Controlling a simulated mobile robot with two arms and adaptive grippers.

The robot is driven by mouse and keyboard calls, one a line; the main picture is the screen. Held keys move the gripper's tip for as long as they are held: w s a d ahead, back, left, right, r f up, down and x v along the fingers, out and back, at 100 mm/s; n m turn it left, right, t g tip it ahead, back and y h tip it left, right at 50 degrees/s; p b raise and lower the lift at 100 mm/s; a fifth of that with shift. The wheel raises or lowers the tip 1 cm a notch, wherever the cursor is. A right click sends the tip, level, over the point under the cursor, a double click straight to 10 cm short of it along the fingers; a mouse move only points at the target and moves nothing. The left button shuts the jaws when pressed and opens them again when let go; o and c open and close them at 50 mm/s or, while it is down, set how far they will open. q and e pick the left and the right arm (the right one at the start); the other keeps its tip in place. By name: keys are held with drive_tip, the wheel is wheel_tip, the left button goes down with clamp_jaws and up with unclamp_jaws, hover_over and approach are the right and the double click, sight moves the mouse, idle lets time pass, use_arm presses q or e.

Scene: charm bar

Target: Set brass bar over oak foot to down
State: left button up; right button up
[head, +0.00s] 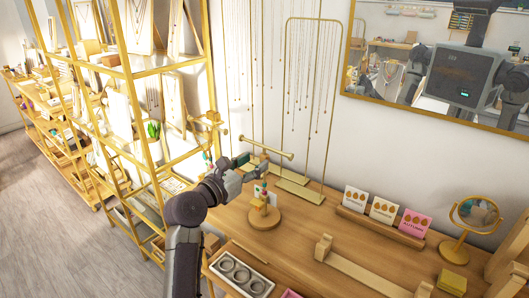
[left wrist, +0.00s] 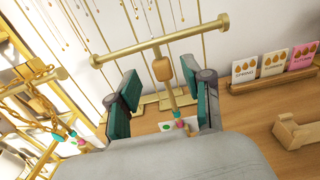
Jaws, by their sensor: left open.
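A T-shaped stand has a level brass bar (head: 268,148) on top of a post, above a round oak foot (head: 264,220). In the left wrist view the brass bar (left wrist: 150,43) crosses above the fingers, with a small wooden block (left wrist: 161,68) under its middle. My left gripper (head: 252,169) is at the upper post, just below the bar. Its teal-padded fingers (left wrist: 158,88) are open, one on each side of the post, with gaps visible. The lower post and foot are partly hidden in the wrist view. My right gripper is not in view.
A brass shelf rack (head: 150,68) stands close on the left. Earring cards (head: 383,211) in a wooden holder, a round mirror (head: 478,212) and a bangle tray (head: 241,275) are on the table. Chains hang from a brass frame (head: 320,19) behind. Bare tabletop lies right of the foot.

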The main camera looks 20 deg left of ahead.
sight(262, 157)
use_arm(q)
drive_tip(key=x, duration=0.5)
drive_tip(key=shift+w+p, duration=0.15)
drive_tip(key=shift+p, duration=0.2)
clamp_jaws()
